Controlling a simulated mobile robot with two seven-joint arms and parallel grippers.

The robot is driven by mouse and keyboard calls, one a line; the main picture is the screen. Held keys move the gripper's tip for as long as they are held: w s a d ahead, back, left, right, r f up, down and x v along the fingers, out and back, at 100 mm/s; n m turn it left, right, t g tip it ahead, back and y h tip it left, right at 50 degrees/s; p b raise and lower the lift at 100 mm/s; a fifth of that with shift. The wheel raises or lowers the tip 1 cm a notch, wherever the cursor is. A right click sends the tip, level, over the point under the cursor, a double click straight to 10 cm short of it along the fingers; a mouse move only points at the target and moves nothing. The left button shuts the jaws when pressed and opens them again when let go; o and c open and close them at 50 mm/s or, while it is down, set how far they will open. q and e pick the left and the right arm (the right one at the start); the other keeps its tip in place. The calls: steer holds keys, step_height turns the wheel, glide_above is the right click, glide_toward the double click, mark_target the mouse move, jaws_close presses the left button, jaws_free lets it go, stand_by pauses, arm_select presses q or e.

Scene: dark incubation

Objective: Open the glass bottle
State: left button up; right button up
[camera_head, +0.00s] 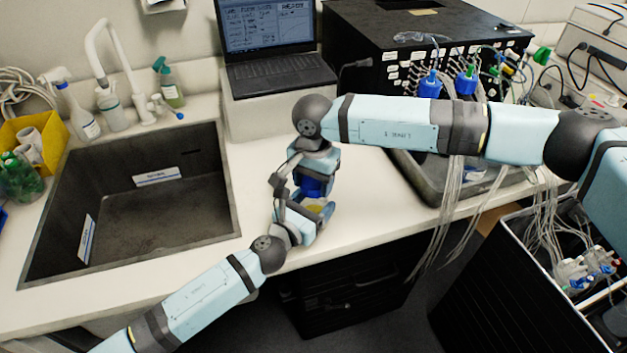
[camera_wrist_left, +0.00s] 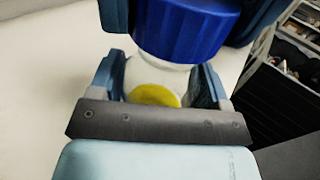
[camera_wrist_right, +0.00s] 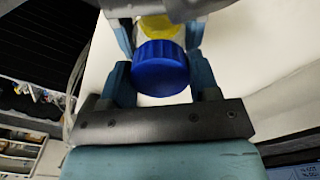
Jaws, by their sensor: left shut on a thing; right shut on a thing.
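The glass bottle has a ribbed blue cap (camera_head: 312,187) and clear glass with a yellow patch (camera_head: 316,208). It stands at the counter's front edge, mostly hidden by my grippers. In the left wrist view my left gripper (camera_wrist_left: 160,88) is shut around the glass (camera_wrist_left: 140,75) below the blue cap (camera_wrist_left: 188,28), with the yellow patch (camera_wrist_left: 155,95) between its fingers. In the right wrist view my right gripper (camera_wrist_right: 160,78) is shut on the blue cap (camera_wrist_right: 161,70) from the other side. The cap is on or right at the bottle's neck; I cannot tell whether it is loosened.
A dark sink (camera_head: 130,215) lies to the left. A laptop (camera_head: 270,50) on a white box stands behind. A black machine (camera_head: 420,40) with tubing and a dark tray (camera_head: 430,190) with blue-capped bottles are at the right. The counter's front edge is close to the bottle.

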mark_target(314, 181)
steer(key=n, duration=0.4)
steer(key=shift+n, duration=0.3)
steer(key=shift+r, duration=0.25)
steer(key=shift+r, duration=0.9)
steer(key=shift+r, duration=2)
arm_select(q)
steer(key=o, duration=1.8)
